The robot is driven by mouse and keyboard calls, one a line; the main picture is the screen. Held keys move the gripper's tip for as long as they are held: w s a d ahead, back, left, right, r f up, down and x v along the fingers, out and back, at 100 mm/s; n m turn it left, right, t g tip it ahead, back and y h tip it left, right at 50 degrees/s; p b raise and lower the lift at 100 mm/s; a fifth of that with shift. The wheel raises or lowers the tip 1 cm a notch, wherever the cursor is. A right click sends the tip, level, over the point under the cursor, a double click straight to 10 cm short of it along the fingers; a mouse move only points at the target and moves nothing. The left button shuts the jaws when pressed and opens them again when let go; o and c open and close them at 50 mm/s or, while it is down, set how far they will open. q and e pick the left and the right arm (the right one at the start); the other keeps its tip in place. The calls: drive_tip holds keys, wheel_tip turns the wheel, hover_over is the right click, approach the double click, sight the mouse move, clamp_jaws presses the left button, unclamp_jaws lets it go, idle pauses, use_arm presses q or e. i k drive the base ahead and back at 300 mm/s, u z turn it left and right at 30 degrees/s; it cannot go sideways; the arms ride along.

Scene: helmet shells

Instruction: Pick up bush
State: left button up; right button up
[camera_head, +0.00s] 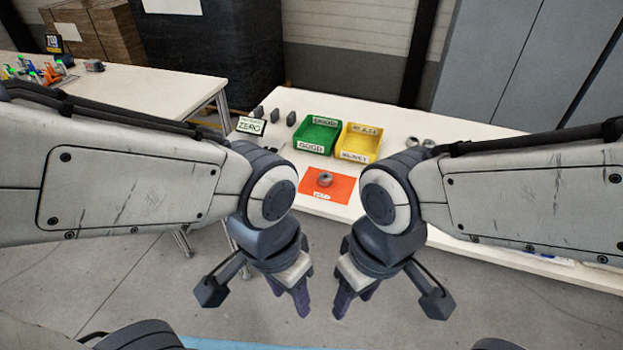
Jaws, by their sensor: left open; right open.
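A small grey ring-shaped part, which looks like the bush (325,179), sits on an orange mat (345,188) on the white table. My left gripper (289,295) is open and empty, pointing down in front of the table, below and left of the mat in the picture. My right gripper (355,296) is open and empty, pointing down beside it, below and right of the mat. Both are apart from the bush.
A green bin (318,134) and a yellow bin (359,143) stand behind the mat. A sign reading ZERO (251,126) and several dark parts stand to their left. Grey rings (428,143) lie to the right, partly behind my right arm. Another table (130,85) is at the left.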

sight(325, 178)
drive_tip(key=k, duration=0.6)
drive_tip(key=u, duration=0.8)
drive_tip(key=i, duration=1.6)
drive_tip(key=z, duration=0.3)
